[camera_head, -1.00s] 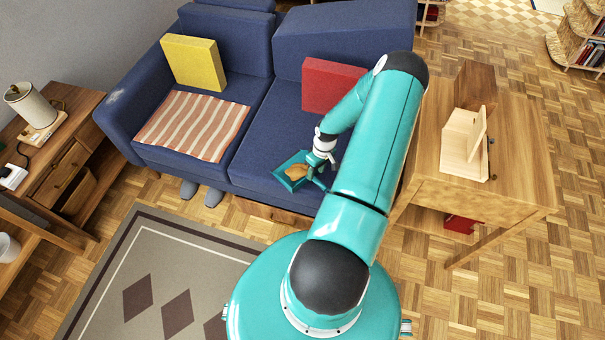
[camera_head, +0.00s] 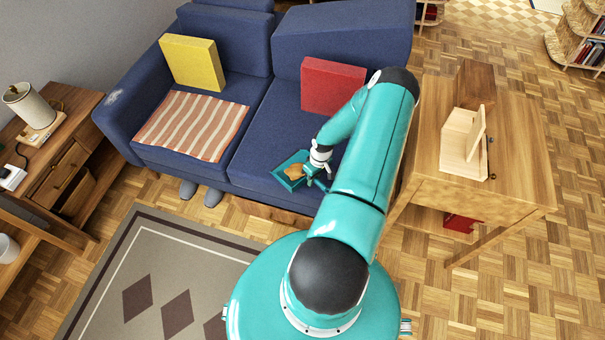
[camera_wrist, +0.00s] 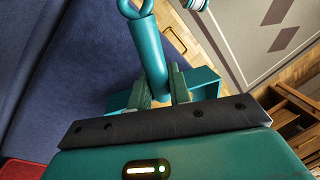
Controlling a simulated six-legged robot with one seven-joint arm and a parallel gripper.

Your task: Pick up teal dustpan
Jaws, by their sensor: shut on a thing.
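The teal dustpan (camera_head: 278,173) is at the front edge of the blue sofa seat, with an orange-brown thing (camera_head: 295,172) in its pan. I cannot tell whether the dustpan touches the seat. My gripper (camera_head: 314,174) is at the right side of the pan. In the wrist view, the dustpan's round teal handle (camera_wrist: 148,48) passes between the fingers of my gripper (camera_wrist: 160,86), which are shut on it. A loop shows at the handle's end. Part of the pan (camera_wrist: 204,82) shows behind the fingers. My gripper hides part of the dustpan in the head view.
The blue sofa (camera_head: 262,133) holds a red cushion (camera_head: 332,86), a yellow cushion (camera_head: 193,62) and a striped cloth (camera_head: 191,125). A wooden table (camera_head: 515,150) with a wooden holder (camera_head: 462,145) stands right of my arm. Patterned rug (camera_head: 150,250) lies in front.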

